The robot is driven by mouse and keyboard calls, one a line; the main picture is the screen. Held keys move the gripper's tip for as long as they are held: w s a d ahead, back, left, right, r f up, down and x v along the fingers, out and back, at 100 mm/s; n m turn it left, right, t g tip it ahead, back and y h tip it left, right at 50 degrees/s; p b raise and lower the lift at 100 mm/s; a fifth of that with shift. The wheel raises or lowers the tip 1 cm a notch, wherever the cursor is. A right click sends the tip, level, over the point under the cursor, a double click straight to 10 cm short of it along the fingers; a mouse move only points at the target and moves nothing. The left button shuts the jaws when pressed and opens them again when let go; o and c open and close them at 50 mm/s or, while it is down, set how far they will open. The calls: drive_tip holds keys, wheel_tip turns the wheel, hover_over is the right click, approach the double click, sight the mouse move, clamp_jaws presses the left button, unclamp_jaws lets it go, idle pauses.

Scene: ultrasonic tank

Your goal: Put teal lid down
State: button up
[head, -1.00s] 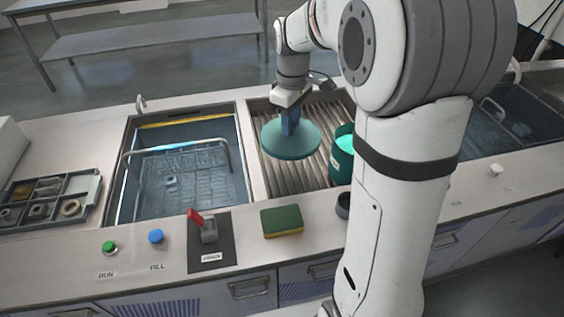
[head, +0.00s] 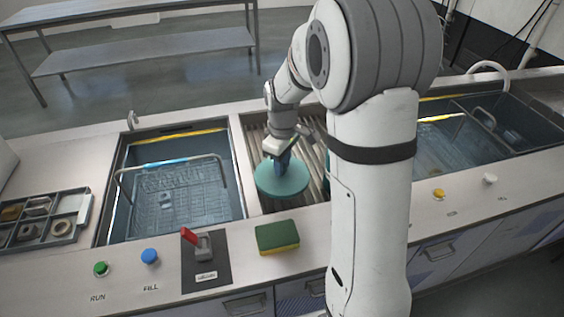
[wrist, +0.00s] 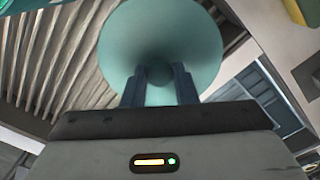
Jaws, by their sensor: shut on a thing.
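The teal lid (head: 283,184) is a round disc held by my gripper (head: 283,160) over the front of the ribbed drainboard (head: 256,135). In the wrist view the lid (wrist: 205,40) fills the top middle, and the two dark fingers of my gripper (wrist: 160,88) are shut on its central knob. Whether the lid touches the surface under it cannot be told. A teal container (head: 327,180) is almost wholly hidden behind my arm in the head view.
A tank with a wire basket (head: 170,190) lies left of the drainboard; another basin (head: 450,135) lies right. A green and yellow sponge (head: 277,237), a red-handled switch (head: 200,243) and buttons line the front counter. A parts tray (head: 45,222) sits far left.

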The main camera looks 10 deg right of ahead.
drive_tip(key=shift+f+b, duration=0.4)
drive_tip(key=shift+f, duration=0.1)
drive_tip(key=shift+f, duration=0.1)
drive_tip(key=o, duration=1)
